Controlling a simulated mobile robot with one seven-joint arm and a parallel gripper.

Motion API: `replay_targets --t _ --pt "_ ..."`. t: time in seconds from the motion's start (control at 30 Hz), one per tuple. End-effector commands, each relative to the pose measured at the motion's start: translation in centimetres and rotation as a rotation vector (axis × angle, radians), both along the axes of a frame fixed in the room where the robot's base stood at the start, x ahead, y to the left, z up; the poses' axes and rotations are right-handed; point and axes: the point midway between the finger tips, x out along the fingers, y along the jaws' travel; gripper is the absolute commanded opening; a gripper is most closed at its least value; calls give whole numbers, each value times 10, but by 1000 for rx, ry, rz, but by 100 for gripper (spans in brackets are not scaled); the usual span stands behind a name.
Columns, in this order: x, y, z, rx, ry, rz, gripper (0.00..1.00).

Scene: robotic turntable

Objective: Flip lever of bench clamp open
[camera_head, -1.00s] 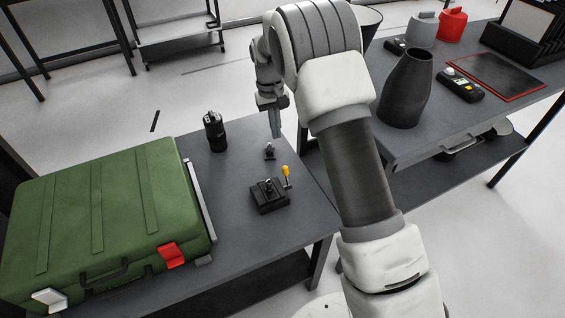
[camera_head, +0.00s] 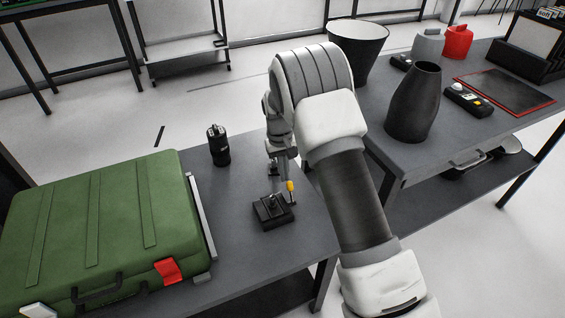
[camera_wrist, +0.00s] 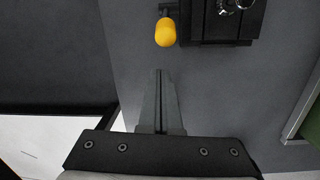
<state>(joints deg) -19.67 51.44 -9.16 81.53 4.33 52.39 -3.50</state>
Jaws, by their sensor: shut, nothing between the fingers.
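The bench clamp (camera_head: 272,213) is a small dark block with a metal mechanism, on the grey table. Its lever has a yellow grip (camera_head: 291,187) that stands at the clamp's right in the head view. In the wrist view the clamp (camera_wrist: 222,30) is at the top, and the yellow grip (camera_wrist: 165,32) is left of it. My gripper (camera_wrist: 158,73) is shut and empty. Its fingertips point toward the yellow grip, with a gap between them in the picture; I cannot judge the depth. In the head view, my gripper is just behind the grip and partly hidden by my arm.
A green case (camera_head: 105,225) lies on the table's left. A black cylindrical object (camera_head: 217,146) stands behind the clamp. A second table at right holds a dark vase-like vessel (camera_head: 412,105). Table surface is clear around the clamp's front.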

Motion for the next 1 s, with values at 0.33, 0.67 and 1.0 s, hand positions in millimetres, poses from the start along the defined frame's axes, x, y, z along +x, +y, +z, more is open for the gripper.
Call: replay_targets --t 0.33,0.67,1.0 --pt "-26 -6 18 2 -8 2 0" --pt "-28 -6 19 2 -7 1 0" --pt "-31 -7 20 16 -38 1 0"
